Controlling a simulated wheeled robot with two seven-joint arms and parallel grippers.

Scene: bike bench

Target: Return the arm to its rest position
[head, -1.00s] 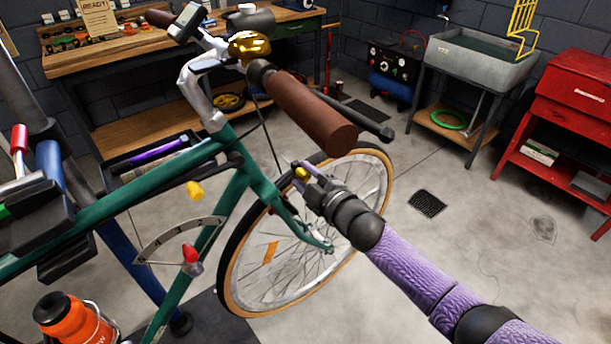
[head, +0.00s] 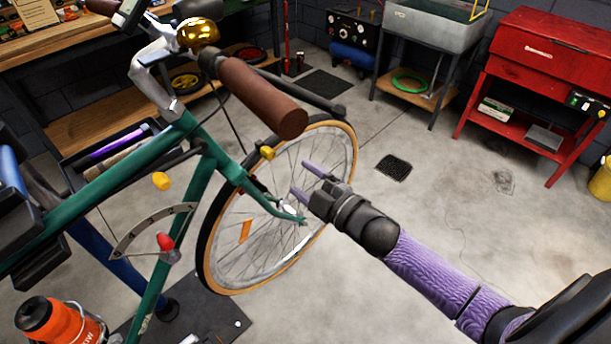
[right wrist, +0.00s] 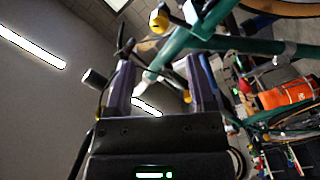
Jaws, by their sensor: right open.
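My right gripper (head: 299,178) is in front of the bike's front wheel in the head view. Its two purple fingers are apart, with nothing held between them. In the right wrist view the fingers of the right gripper (right wrist: 161,86) stand apart, with background between them. A small yellow part (head: 266,153) on the bike sits up and left of the fingertips, apart from them. The purple right arm (head: 430,270) reaches in from the lower right. My left gripper is not in view.
The green bike (head: 100,190) fills the left side, its brown handlebar grip (head: 262,98) above my gripper. An orange bottle (head: 55,322) is at lower left. A red cabinet (head: 540,55) and a grey sink (head: 430,30) stand at the back.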

